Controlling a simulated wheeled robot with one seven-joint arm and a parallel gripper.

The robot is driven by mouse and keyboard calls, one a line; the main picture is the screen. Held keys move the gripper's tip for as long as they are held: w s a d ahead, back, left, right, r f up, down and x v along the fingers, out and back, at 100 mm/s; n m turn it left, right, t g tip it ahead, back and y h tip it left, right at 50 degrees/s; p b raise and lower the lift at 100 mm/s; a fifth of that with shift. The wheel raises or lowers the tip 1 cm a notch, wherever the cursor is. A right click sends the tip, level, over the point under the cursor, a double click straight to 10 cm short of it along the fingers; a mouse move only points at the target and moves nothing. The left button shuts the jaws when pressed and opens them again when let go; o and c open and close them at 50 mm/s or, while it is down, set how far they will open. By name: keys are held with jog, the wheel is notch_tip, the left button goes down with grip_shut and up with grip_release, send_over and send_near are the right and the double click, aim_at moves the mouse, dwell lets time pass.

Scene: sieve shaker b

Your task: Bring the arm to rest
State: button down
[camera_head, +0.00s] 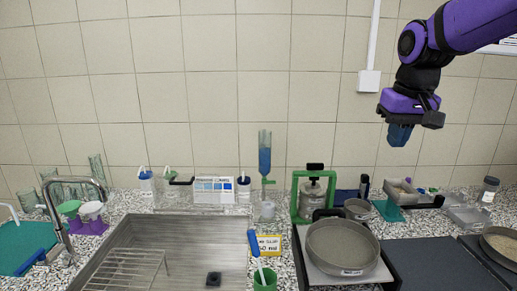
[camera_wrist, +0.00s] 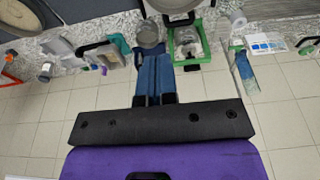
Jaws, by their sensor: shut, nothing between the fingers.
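My arm reaches in from the upper right in the head view, purple and black. My gripper (camera_head: 399,135) points down with blue fingers, high above the right part of the counter and in front of the tiled wall. In the wrist view my gripper (camera_wrist: 155,62) shows its two blue fingers side by side, closed together with nothing between them. It touches nothing.
Below my gripper stand a sieve pan (camera_head: 342,247), a green-framed shaker (camera_head: 313,195) and a grey tray on a teal stand (camera_head: 388,211). A steel sink (camera_head: 190,237) with a faucet (camera_head: 70,185) lies left. A wall box (camera_head: 369,81) is near my arm.

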jog(key=s+d+f+t, duration=0.1)
jog(key=s, duration=0.9)
jog(key=s+d+f+t, duration=0.1)
jog(key=s+f+t, duration=0.1)
jog(key=s, duration=0.8)
jog(key=shift+s+f, duration=0.3)
jog(key=shift+s, duration=0.05)
